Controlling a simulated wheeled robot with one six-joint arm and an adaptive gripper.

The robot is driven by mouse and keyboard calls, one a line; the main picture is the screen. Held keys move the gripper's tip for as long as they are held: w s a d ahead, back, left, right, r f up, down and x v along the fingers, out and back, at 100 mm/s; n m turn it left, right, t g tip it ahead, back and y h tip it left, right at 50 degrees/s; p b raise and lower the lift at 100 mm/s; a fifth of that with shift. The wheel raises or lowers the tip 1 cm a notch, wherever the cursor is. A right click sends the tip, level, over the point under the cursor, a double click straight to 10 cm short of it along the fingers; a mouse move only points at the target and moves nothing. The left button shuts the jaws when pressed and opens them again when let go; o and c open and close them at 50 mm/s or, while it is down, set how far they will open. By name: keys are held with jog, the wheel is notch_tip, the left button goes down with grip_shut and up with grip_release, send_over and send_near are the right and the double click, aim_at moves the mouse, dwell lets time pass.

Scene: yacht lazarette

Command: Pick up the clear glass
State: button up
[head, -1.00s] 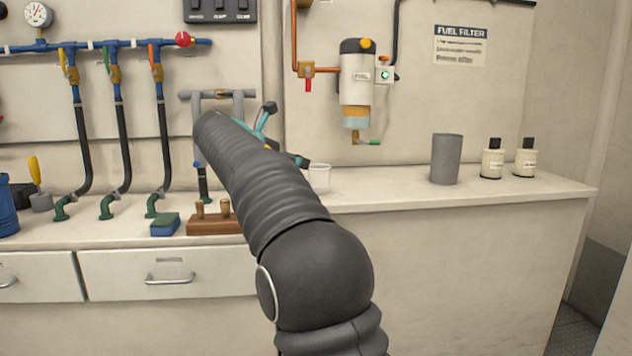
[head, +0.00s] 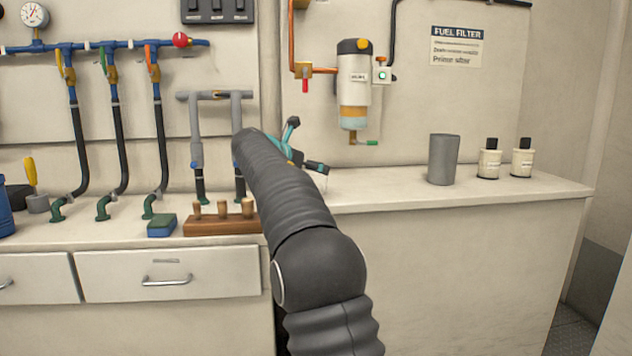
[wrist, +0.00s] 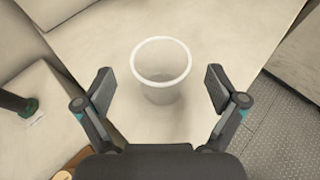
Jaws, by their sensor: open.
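The clear glass (wrist: 162,92) stands upright on the pale counter (wrist: 250,45), its round rim facing my wrist camera. In the wrist view my gripper (wrist: 160,88) is open, with one finger on each side of the glass and a visible gap on both sides. The fingers do not touch it. How far the fingertips are above or around the glass I cannot tell. In the head view my gripper (head: 305,150) is over the counter, and my arm and gripper hide most of the glass.
A wooden block with pegs (head: 222,224) and a blue-green sponge (head: 162,226) lie left of my arm. A grey cylinder (head: 443,160) and two small white bottles (head: 489,160) stand to the right. A fuel filter (head: 354,90) hangs on the wall behind. Counter between glass and cylinder is clear.

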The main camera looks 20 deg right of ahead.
jog(key=x, duration=0.3)
jog(key=shift+w+d+f, duration=0.1)
jog(key=shift+d+f, duration=0.1)
jog(key=c, duration=1.3)
jog(key=shift+r, duration=0.15)
